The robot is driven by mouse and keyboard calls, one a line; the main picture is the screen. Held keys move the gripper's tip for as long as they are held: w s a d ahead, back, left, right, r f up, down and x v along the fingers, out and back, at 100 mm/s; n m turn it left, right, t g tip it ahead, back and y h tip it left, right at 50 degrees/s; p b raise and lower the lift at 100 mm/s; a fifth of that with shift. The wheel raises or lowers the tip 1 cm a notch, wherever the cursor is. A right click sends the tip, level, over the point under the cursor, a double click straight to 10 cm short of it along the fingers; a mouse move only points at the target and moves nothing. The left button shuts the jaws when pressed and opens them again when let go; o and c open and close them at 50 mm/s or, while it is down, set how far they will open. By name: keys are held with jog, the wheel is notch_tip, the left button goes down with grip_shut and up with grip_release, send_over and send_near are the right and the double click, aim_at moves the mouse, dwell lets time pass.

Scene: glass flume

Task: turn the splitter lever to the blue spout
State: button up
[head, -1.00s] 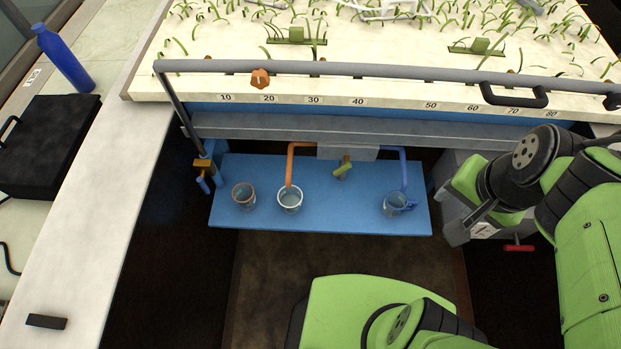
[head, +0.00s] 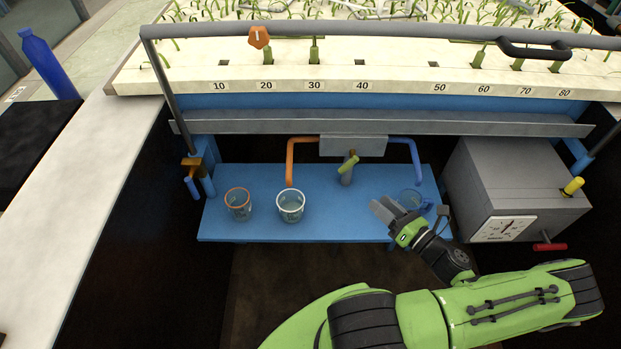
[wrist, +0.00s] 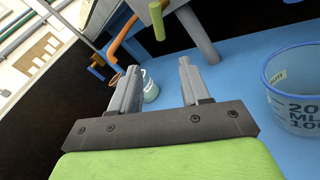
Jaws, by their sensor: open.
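The splitter is a grey box (head: 353,146) above the blue shelf, with an orange spout (head: 290,164) on its left and a blue spout (head: 416,160) on its right. The yellow-green lever (head: 348,163) sits on a grey stem below the box, slanting from lower left to upper right. In the wrist view the lever (wrist: 157,20) hangs beyond and above my fingertips. My gripper (head: 380,209) is open and empty over the shelf's front right, apart from the lever; its fingers also show in the wrist view (wrist: 160,72).
An orange-rimmed beaker (head: 238,205) and a white-rimmed beaker (head: 290,207) stand left on the blue shelf (head: 330,226). A blue-rimmed beaker (wrist: 296,95) stands close right of my gripper, partly hidden in the head view. A grey box with a dial (head: 505,228) stands right.

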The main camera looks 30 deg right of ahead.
aim_at(343, 173)
jog(key=w+b, duration=0.1)
jog(key=w, duration=0.9)
jog(key=w+a+b, duration=0.1)
jog(key=w, duration=0.4)
jog(key=shift+w+b, duration=0.3)
jog(key=shift+b, duration=0.05)
grip_shut()
